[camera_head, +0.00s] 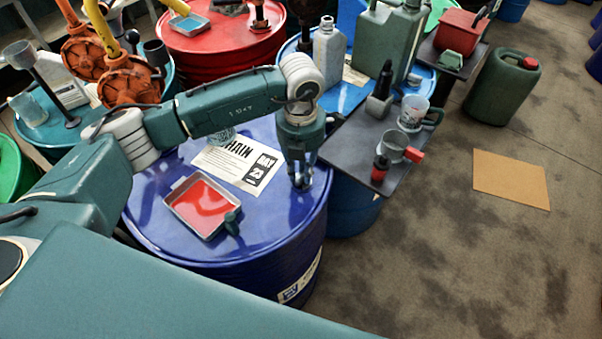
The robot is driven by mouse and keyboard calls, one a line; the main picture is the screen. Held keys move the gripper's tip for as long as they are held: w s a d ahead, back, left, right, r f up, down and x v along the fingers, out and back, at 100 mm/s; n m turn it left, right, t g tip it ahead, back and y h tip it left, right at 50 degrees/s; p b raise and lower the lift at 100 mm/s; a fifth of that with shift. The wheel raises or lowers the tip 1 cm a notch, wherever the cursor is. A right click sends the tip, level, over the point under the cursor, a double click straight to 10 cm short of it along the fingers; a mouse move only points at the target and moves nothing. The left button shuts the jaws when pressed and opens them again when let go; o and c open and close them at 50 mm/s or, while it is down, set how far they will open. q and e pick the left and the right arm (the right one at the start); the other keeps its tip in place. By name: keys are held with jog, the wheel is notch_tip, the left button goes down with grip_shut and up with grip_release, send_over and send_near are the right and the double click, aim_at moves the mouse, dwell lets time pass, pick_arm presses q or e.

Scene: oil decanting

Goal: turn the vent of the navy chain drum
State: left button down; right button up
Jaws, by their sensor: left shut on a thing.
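The navy chain drum (262,233) stands in front of me, with a white paper sheet (238,163) reading "HAIN" on its lid. My left gripper (301,182) points down at the right part of the lid, near the rim. Its fingers are shut on the vent, a small fitting that they mostly hide. How far the vent is turned cannot be told. My right gripper is not in view.
A tray of red liquid (178,209) lies on the navy lid, left of my gripper. A dark shelf (345,152) with a mug (412,112), a metal cup (393,146) and bottles is close on the right. A red drum (207,57) stands behind. Floor at right is mostly clear around cardboard (511,180).

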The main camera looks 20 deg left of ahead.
pick_arm(q)
jog(key=shift+w+r+n+b, duration=0.15)
jog(key=shift+n+b, duration=0.7)
jog(key=shift+n, duration=1.15)
jog(key=c, duration=1.5)
grip_release()
jog(key=shift+c, duration=0.2)
notch_tip(320, 180, up, 12)
